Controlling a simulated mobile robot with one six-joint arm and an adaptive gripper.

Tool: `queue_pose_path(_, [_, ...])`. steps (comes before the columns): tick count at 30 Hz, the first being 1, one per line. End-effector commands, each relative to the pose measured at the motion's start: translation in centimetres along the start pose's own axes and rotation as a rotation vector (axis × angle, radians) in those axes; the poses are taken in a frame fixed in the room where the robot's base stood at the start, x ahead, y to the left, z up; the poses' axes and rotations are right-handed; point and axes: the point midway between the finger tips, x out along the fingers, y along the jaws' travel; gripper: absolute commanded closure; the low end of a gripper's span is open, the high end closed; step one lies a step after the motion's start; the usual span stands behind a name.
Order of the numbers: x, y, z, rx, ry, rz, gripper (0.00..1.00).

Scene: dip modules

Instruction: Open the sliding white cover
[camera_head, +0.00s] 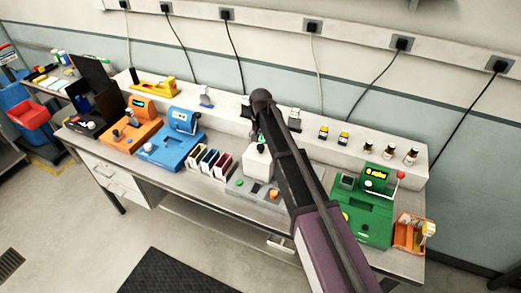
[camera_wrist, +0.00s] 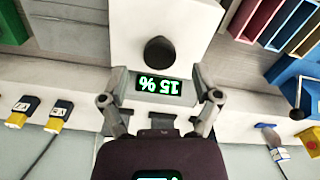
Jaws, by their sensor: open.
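The white cover (camera_head: 258,168) is a box-like white block on a grey module in the middle of the bench. In the wrist view the cover (camera_wrist: 188,22) fills the upper middle, with a round black knob (camera_wrist: 160,51) on it. A display reading 15 % (camera_wrist: 158,87) shows upside down between my fingers. My gripper (camera_wrist: 159,76) is open and empty, its two fingers spread on either side of the display. The knob lies just beyond the fingertips, and I see no contact with it. In the head view my arm partly hides the gripper and the module.
A green machine (camera_head: 366,212) with a red-knobbed lever stands right of my arm. Coloured slots (camera_head: 210,161), a blue device (camera_head: 171,148) and an orange device (camera_head: 131,134) stand to the left. A raised white shelf (camera_head: 330,150) with small connectors runs behind. Cables hang from wall sockets.

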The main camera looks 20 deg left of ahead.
Motion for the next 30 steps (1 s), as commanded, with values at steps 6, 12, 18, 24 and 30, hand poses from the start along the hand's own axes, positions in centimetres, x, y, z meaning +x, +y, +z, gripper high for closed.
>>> queue_pose_path(6, [1.9,0.0,0.0,0.000,0.000,0.000,0.19])
queue_pose_path(12, [2.6,0.0,0.0,0.000,0.000,0.000,0.19])
queue_pose_path(18, [2.7,0.0,0.0,0.000,0.000,0.000,0.19])
queue_pose_path(24, [2.6,0.0,0.0,0.000,0.000,0.000,0.19])
queue_pose_path(30, [2.6,0.0,0.0,0.000,0.000,0.000,0.69])
